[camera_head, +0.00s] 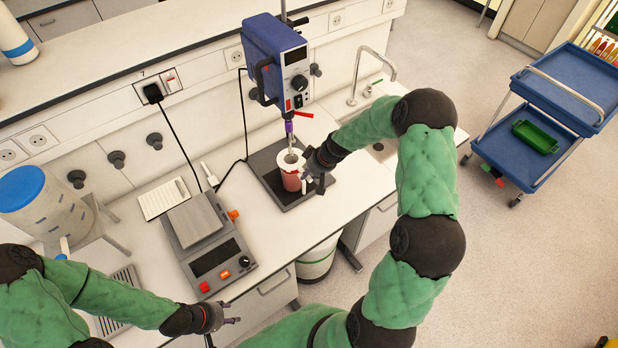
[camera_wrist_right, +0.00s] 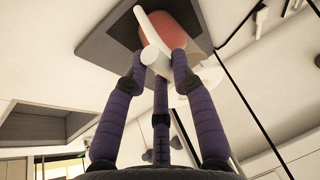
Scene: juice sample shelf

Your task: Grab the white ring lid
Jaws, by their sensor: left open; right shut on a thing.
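The white ring lid (camera_head: 289,157) sits around the top of a red cup (camera_head: 291,180), under the stirrer's shaft. My right gripper (camera_head: 309,176) is at the lid's right side, closed on its white part. In the right wrist view, my purple fingers (camera_wrist_right: 160,68) close around a white part of the lid (camera_wrist_right: 148,32), with the orange-red cup wall (camera_wrist_right: 176,24) just beyond. The fingers partly hide the contact. My left gripper (camera_head: 228,312) is open and empty near the bench's front edge.
A blue overhead stirrer (camera_head: 276,55) stands over the cup on a dark base plate (camera_head: 268,165). A scale (camera_head: 212,258) and a notepad (camera_head: 163,199) lie left of it. A container with a blue lid (camera_head: 22,188) is at the far left. A blue cart (camera_head: 530,135) stands on the floor at right.

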